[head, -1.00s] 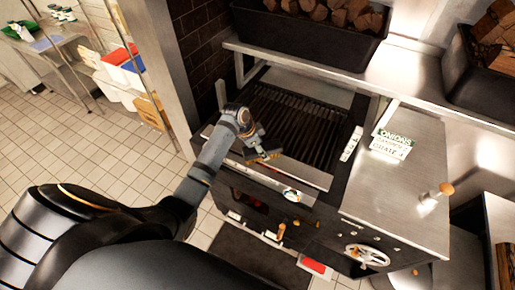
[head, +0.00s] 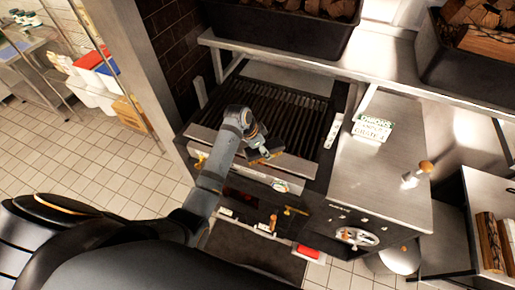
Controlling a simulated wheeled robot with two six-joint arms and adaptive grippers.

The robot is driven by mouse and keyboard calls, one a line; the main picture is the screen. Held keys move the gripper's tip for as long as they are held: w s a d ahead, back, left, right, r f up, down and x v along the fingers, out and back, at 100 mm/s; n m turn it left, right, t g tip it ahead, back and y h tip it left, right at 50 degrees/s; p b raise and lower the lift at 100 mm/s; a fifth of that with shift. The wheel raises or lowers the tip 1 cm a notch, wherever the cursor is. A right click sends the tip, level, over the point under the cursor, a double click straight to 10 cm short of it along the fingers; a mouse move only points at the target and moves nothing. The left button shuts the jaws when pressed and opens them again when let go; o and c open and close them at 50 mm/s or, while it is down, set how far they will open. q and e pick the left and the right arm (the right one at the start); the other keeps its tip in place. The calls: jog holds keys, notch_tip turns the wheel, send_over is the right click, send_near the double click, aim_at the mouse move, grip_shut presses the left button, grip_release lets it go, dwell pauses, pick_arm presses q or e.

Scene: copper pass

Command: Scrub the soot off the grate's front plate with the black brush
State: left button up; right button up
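The grate (head: 292,112) has dark parallel bars inside the cooking unit. A pale metal front plate (head: 297,168) runs along its near edge; I cannot make out soot on it at this size. My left gripper (head: 258,146) is over the plate and the near edge of the bars. It appears shut on the black brush (head: 266,155), a small dark block with a tan edge, held low at the plate. I cannot tell whether the brush touches the plate. My arm covers the plate's left part. My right gripper is not in view.
A steel counter (head: 375,175) with a small sign (head: 373,127) lies right of the grate. A shelf (head: 375,68) with dark wood bins (head: 275,30) is behind. A handwheel (head: 357,237) and brass handles (head: 296,211) stick out in front.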

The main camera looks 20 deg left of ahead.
aim_at(271, 150)
pick_arm(q)
jog(key=shift+s+d+f, duration=0.1)
jog(key=shift+s+d, duration=0.05)
jog(key=shift+d, duration=1.4)
jog(key=shift+s+d+f, duration=0.1)
jog(key=shift+d, duration=1.45)
jog(key=shift+s+d, duration=0.15)
jog(key=shift+d, duration=0.25)
jog(key=shift+a, duration=0.1)
jog(key=shift+w+a+r, duration=0.1)
jog(key=shift+w+a, duration=0.05)
jog(key=shift+a, duration=0.8)
jog(key=shift+w+a+r, duration=0.1)
jog(key=shift+w+a, duration=0.05)
jog(key=shift+a, duration=0.75)
jog(key=shift+a+f, duration=0.15)
jog(key=shift+a, duration=1.7)
jog(key=shift+w+a, duration=0.2)
jog(key=shift+a, duration=1.45)
jog(key=shift+w+a, duration=0.15)
jog(key=shift+a, duration=1.5)
jog(key=shift+a+f, duration=0.1)
jog(key=shift+a, duration=1.75)
